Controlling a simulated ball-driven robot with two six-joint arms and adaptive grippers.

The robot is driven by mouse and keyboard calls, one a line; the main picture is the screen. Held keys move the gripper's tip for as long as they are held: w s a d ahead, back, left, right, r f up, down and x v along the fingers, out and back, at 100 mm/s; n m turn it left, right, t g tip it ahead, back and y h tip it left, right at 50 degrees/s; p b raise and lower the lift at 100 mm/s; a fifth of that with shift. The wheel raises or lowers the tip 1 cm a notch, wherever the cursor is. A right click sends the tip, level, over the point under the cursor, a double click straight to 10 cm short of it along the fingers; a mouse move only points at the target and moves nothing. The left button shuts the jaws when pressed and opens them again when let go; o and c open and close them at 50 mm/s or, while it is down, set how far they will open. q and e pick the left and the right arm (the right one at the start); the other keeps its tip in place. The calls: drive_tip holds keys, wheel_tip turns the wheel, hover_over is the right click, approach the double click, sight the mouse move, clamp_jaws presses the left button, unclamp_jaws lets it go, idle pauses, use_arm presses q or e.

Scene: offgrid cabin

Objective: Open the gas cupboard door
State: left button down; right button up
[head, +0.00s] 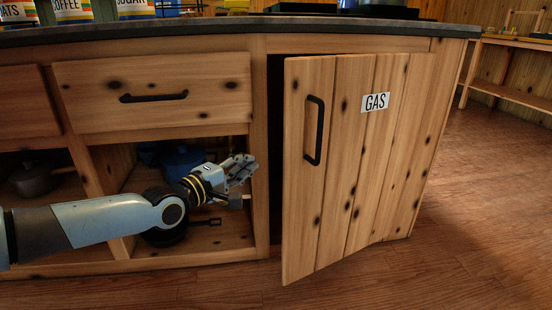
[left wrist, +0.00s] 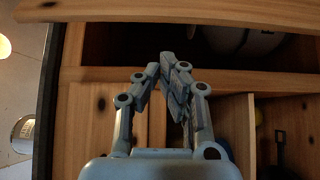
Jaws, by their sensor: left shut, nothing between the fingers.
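The gas cupboard door (head: 350,165), of knotty wood planks with a white GAS label (head: 375,102) and a black upright bar handle (head: 313,130), stands ajar in the head view. Its left edge is swung out, with a dark gap beside it. My left gripper (head: 243,172) is left of this gap, in front of the open shelf, apart from the door and handle. In the left wrist view its fingers (left wrist: 168,64) are together and empty. Beyond them is the dark cupboard opening (left wrist: 115,45), with a plank, likely the door, along the top. My right gripper is out of view.
A drawer (head: 150,92) with a black handle is shut above open shelves holding a blue pot (head: 183,160) and dark pans. Canisters (head: 72,10) stand on the counter (head: 230,26). A pale rounded object (left wrist: 230,38) shows inside the cupboard. Floor (head: 480,210) at right is clear.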

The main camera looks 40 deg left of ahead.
sight(285, 152)
use_arm(q)
drive_tip(key=shift+w+d+r+b, duration=0.1)
drive_tip(key=shift+w+d+b, duration=0.45)
drive_tip(key=shift+w, duration=0.9)
drive_tip(key=shift+w+d+b, duration=0.4)
drive_tip(key=shift+w+d, duration=0.2)
drive_tip(key=shift+w, duration=0.85)
drive_tip(key=shift+w+d+r+b, duration=0.1)
drive_tip(key=shift+w+d+b, duration=0.45)
drive_tip(key=shift+w, duration=0.9)
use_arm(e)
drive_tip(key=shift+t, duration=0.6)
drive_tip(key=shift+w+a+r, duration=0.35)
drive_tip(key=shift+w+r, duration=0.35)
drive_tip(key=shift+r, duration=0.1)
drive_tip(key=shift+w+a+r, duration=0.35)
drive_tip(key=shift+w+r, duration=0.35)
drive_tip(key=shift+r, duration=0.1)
use_arm(q)
drive_tip(key=shift+d, duration=0.1)
